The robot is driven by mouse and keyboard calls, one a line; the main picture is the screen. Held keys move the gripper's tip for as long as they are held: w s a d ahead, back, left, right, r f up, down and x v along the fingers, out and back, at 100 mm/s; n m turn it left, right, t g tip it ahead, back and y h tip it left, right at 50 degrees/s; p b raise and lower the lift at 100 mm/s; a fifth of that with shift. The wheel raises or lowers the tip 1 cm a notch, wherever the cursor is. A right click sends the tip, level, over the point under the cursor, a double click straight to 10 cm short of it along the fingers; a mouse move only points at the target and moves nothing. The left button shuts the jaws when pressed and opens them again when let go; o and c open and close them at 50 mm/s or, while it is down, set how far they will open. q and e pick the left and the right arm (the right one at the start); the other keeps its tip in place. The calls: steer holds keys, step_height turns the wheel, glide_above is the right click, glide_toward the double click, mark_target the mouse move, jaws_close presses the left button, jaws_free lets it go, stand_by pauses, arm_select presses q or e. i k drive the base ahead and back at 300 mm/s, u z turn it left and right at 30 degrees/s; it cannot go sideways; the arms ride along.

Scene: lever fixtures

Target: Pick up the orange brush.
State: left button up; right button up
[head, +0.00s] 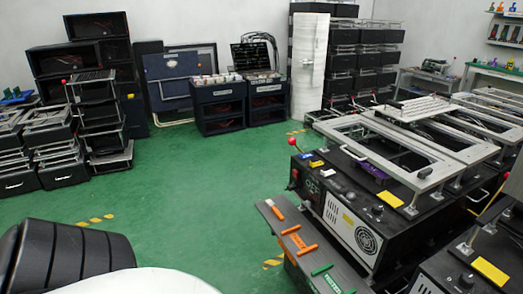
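Several orange pieces lie on the grey shelf (283,243) along the front of the black machine at the lower right. One is a long orange tool (275,209) near the shelf's far end. An orange T-shaped piece (307,250) lies closer, with a short orange bar (290,230) between them. They are too small for me to tell for sure which is the orange brush. Neither of my grippers is in view, and nothing is seen touching these pieces.
A green-handled brush or tool (322,270) lies at the shelf's near end. The black machine (340,205) with a metal frame (400,150) on top stands behind the shelf. Green floor (200,185) is open in the middle. Stacked dark crates (100,100) stand at the left.

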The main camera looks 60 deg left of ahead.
mark_target(271, 205)
steer(key=u, duration=1.25)
steer(key=k, duration=0.25)
steer(key=u, duration=1.2)
steer(key=i, duration=1.55)
steer(key=z, duration=0.4)
